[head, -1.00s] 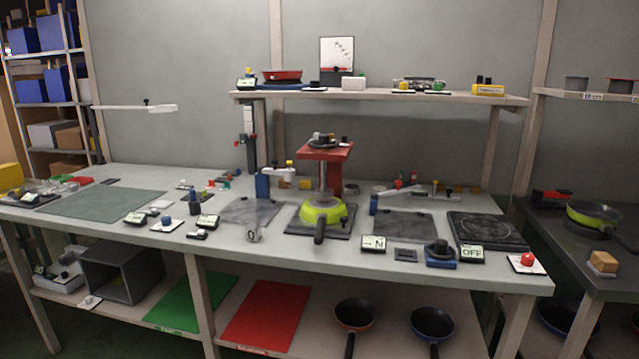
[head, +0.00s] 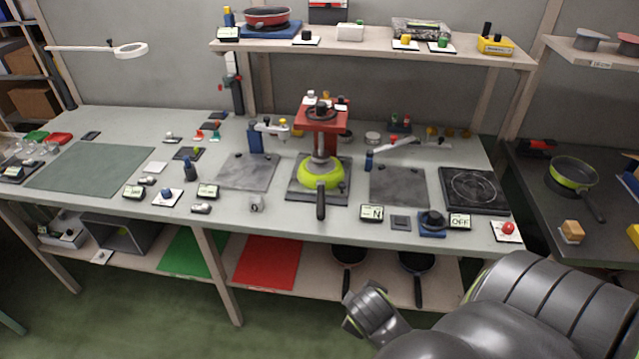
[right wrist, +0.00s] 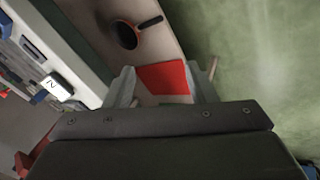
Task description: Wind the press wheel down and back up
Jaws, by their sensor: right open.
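The red press (head: 322,118) stands at the middle of the bench, with a dark wheel (head: 321,112) on its top. Its grey ram points down at a lime-green pan (head: 320,176) on a dark base plate (head: 299,193). The pan's black handle points toward the bench's front. My right arm shows at the lower right of the head view, in front of the bench and well away from the wheel. In the right wrist view my right gripper (right wrist: 163,88) is open and empty, with the lower shelf beyond its fingers. My left gripper is not in view.
Grey plates (head: 398,187) flank the press. A hotplate (head: 474,188), a display reading OFF (head: 459,221) and a red button (head: 508,228) are at the right. An upper shelf (head: 380,45) runs behind the press. Two pans lie on the lower shelf.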

